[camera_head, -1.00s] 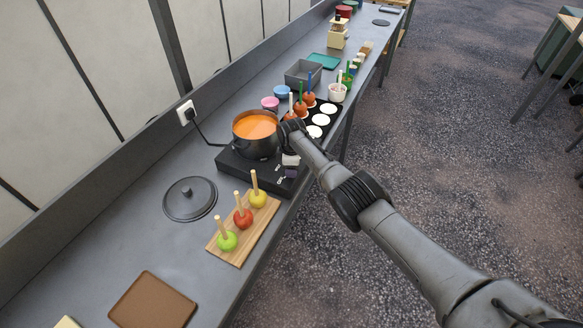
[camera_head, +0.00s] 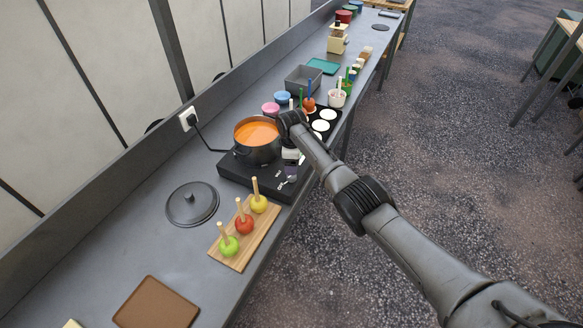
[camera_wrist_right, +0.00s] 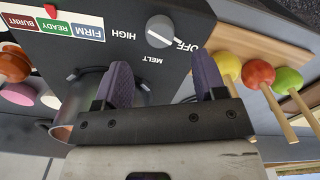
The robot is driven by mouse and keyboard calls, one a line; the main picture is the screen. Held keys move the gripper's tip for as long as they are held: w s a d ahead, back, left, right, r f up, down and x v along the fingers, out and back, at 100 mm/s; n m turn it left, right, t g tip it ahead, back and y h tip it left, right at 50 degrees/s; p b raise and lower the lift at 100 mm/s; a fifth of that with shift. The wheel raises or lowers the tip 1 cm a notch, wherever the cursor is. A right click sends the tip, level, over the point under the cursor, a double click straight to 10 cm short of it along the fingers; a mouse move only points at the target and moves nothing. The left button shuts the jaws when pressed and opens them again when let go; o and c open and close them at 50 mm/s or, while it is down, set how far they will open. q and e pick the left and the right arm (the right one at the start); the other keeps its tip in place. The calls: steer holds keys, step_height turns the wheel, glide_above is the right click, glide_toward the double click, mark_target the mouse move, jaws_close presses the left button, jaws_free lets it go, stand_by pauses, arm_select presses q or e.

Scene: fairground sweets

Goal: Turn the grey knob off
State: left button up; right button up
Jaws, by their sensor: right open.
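The grey knob (camera_wrist_right: 160,32) is on the black hot plate's (camera_wrist_right: 100,55) panel in the right wrist view, among the labels OFF, HIGH and MELT. It has a pale pointer line; its exact setting is hard to read. My right gripper (camera_wrist_right: 165,78) is open, its two purple fingers apart and pointing at the panel, with the knob beyond the gap between them. No contact with the knob shows. My left gripper is out of view.
A pot of orange liquid (camera_head: 257,134) stands on the hot plate. In front is a wooden board (camera_head: 237,262) with three apples on sticks. A dark lid (camera_head: 191,203) lies to the left. A black mat with white discs (camera_head: 321,126) is behind my right wrist.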

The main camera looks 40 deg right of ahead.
step_height(320, 180, up, 8)
steer(key=shift+p, duration=0.35)
steer(key=shift+f, duration=0.1)
stand_by(0.3)
steer(key=shift+m, duration=0.3)
